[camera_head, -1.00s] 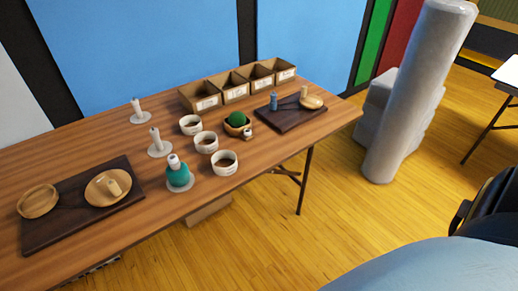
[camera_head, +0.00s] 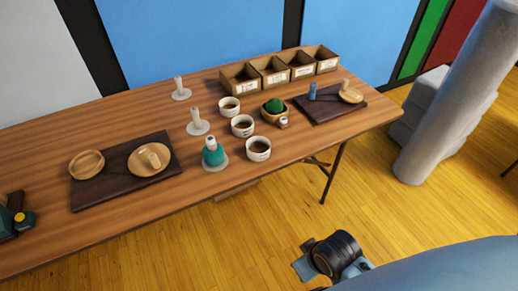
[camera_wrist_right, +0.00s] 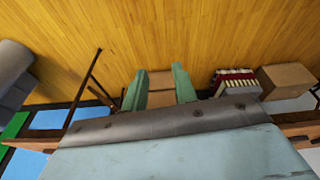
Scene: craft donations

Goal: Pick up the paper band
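I cannot make out the paper band with certainty. A small item with a white wrap (camera_head: 282,122) lies beside the wooden bowl holding a green ball (camera_head: 274,106), and it is too small to read. A teal bottle-shaped thing with a white top (camera_head: 213,156) stands on a pale round base. My right gripper shows in the right wrist view (camera_wrist_right: 159,86), its two green fingers apart with nothing between them, over the floor. In the head view, part of my right arm (camera_head: 337,255) is in front of the table, clear of it.
The table (camera_head: 60,235) also holds several cardboard bins (camera_head: 272,77), white bowls (camera_head: 258,149), pale upright posts (camera_head: 197,122) and two dark boards (camera_head: 115,190) (camera_head: 330,113). A teal-and-yellow tool (camera_head: 14,216) is at the left edge. A box (camera_wrist_right: 286,80) stands on the floor.

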